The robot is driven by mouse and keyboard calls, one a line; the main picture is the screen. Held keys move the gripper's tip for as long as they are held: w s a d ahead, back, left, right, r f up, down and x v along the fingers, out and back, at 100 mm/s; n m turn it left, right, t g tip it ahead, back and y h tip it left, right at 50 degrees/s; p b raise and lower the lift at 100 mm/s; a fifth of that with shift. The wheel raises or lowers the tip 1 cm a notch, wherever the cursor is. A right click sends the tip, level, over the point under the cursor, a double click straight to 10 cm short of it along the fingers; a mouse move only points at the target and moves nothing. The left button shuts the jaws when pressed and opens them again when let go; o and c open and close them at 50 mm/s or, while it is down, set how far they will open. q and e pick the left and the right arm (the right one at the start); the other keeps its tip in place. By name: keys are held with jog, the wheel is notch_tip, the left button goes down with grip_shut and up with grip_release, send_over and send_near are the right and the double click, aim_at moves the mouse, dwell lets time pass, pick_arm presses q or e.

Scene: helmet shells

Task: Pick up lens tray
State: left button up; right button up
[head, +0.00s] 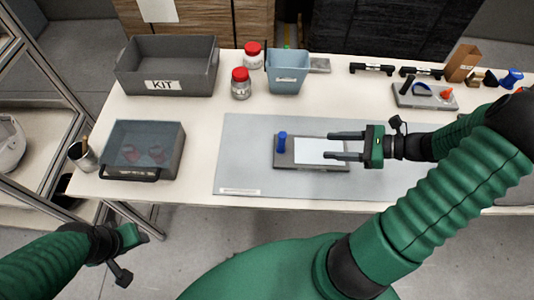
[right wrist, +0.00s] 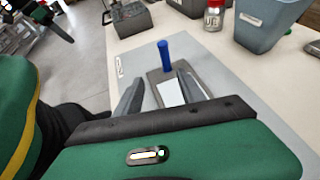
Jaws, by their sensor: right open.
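A flat grey tray (head: 312,167) with an upright blue post (head: 282,142) at its left end and a white sheet (head: 318,150) on top lies on the grey mat. No label on it can be read, so I take it for the lens tray. It also shows in the right wrist view (right wrist: 154,77), between and beyond the fingers. My right gripper (head: 331,146) is open and empty, its fingers over the sheet and pointing toward the post. I cannot tell whether they touch it. My left gripper (head: 132,236) is in front of the table at lower left, its jaws unclear.
A grey KIT bin (head: 168,82), red-lidded jars (head: 240,90) and a blue-grey bin (head: 287,80) stand at the back. A clear-topped box (head: 145,148) is at the left. Small parts and another tray (head: 425,101) are at the right. The grey mat (head: 238,150) is otherwise bare.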

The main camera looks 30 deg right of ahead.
aim_at(283, 143)
jog(key=w+f, duration=0.1)
jog(key=w, duration=0.1)
jog(key=w+a+f+b, duration=0.1)
jog(key=w+f, duration=0.1)
jog(key=shift+a, duration=0.2)
jog(key=x, duration=0.4)
jog(key=shift+w+a, duration=0.1)
jog(key=shift+a, duration=0.25)
jog(key=a, duration=0.1)
jog(key=w+a, duration=0.1)
jog(key=w+a+b, duration=0.1)
jog(key=shift+w+a+f, duration=0.1)
jog(key=shift+a+f, duration=0.2)
jog(key=w+f, duration=0.1)
jog(key=w+a, duration=0.1)
jog(key=shift+w+f+b, duration=0.3)
jog(key=shift+f+b, duration=0.1)
jog(key=shift+w+d, duration=0.1)
jog(key=shift+d, duration=0.15)
jog(key=shift+a+r, duration=0.15)
jog(key=shift+a, duration=0.4)
jog(key=c, duration=0.6)
grip_shut()
jog(key=shift+d, duration=0.25)
pick_arm(q)
jog(key=shift+d+f, duration=0.4)
jog(key=shift+f, duration=0.2)
jog(key=shift+d+f, duration=0.35)
jog(key=shift+f, duration=0.2)
